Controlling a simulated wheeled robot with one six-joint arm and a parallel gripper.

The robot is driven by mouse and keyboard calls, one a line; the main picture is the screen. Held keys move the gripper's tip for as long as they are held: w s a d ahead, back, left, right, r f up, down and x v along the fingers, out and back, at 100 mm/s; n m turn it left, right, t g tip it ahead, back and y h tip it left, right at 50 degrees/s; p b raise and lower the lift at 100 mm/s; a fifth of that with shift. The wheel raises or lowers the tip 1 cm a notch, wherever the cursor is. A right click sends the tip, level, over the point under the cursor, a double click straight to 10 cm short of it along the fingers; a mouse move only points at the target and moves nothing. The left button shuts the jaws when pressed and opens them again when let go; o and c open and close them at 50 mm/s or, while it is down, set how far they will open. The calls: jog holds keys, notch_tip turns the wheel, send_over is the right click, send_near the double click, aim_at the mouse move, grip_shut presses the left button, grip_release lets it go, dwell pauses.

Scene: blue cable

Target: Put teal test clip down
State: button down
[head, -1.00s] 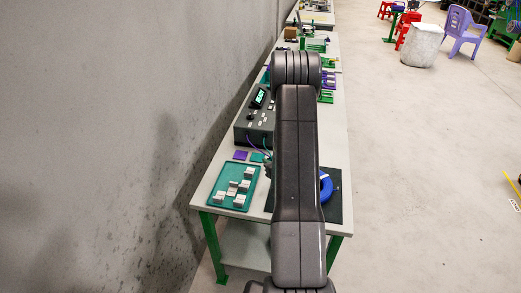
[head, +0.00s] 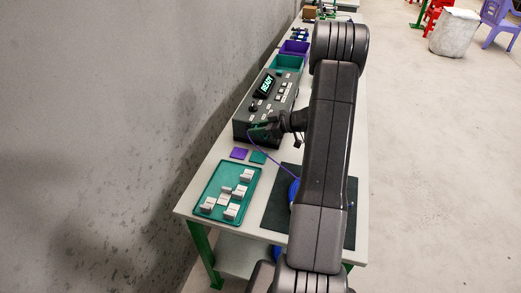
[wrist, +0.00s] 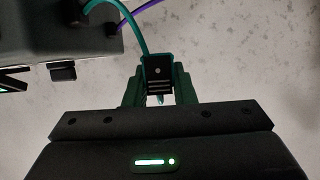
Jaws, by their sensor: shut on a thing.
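My gripper (wrist: 158,88) is shut on the teal test clip (wrist: 158,70), whose dark body sits between the two green fingers in the wrist view. A teal lead (wrist: 130,22) curves from the clip to the dark tester at upper left. In the head view my gripper (head: 264,131) is at the near end of the tester (head: 268,108), above the bench; the clip is too small to make out there. A teal pad (head: 258,157) and a purple pad (head: 239,153) lie on the bench just in front of the tester.
A teal tray (head: 215,190) with several white-grey blocks lies at the near left. A dark mat (head: 278,213) with a blue cable coil (head: 293,191), partly hidden by my arm, is at right. Teal (head: 287,63) and purple (head: 294,48) bins stand behind the tester. A concrete wall runs along the left.

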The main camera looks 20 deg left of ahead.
notch_tip(320, 180, down, 8)
jog(key=shift+s+f+p, duration=0.1)
jog(key=shift+f+p, duration=0.15)
jog(key=shift+p, duration=0.3)
jog(key=shift+f+b, duration=0.55)
jog(key=shift+f, duration=0.1)
jog(key=c, duration=1.2)
grip_release()
jog(key=shift+r, duration=0.1)
